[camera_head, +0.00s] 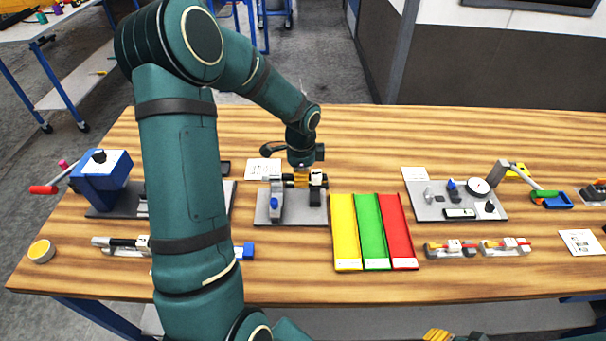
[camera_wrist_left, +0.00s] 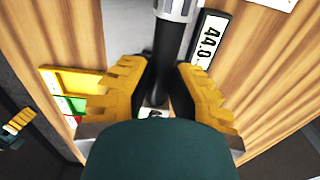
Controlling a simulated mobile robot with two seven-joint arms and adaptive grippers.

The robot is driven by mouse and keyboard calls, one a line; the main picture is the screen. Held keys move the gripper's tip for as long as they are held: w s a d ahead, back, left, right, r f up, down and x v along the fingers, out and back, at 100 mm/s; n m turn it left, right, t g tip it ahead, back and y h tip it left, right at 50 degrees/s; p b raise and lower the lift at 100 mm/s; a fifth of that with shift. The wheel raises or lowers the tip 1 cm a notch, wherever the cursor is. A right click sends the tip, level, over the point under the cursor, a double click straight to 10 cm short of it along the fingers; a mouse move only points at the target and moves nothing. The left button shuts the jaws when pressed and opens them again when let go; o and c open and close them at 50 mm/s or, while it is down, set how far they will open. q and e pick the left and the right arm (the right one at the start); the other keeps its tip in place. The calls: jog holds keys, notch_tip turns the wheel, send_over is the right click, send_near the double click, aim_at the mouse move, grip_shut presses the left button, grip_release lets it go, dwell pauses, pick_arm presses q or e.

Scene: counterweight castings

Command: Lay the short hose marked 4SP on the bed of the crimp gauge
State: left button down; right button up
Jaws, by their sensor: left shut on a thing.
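My left gripper (camera_head: 301,176) is over the grey plate (camera_head: 305,217) of a fixture with a blue-knobbed upright (camera_head: 274,204), which I take to be the crimp gauge. In the left wrist view its yellow fingers (camera_wrist_left: 160,75) are shut on a black hose (camera_wrist_left: 164,50) with a silver end fitting (camera_wrist_left: 177,8). No 4SP mark is readable on the hose. The fingers hide part of the bed, and I cannot tell whether the hose touches it. My right gripper (camera_head: 452,336) shows only partly at the bottom edge; its opening is unclear.
Yellow (camera_head: 345,231), green (camera_head: 371,231) and red (camera_head: 397,231) trays lie right of the fixture. A blue press (camera_head: 101,180) stands left. A dial-gauge plate (camera_head: 430,209) and hose assemblies (camera_head: 451,250) are at right. A display reading 44.0 (camera_wrist_left: 208,42) is beside the hose.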

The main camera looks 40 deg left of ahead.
pick_arm(q)
jog(key=shift+a, duration=0.1)
dwell(0.3)
jog(key=b, duration=0.4)
send_over(301, 200)
jog(key=shift+f, duration=2.8)
jog(key=shift+f, duration=0.6)
jog(key=c, duration=0.9)
grip_release()
jog(key=shift+c, duration=0.2)
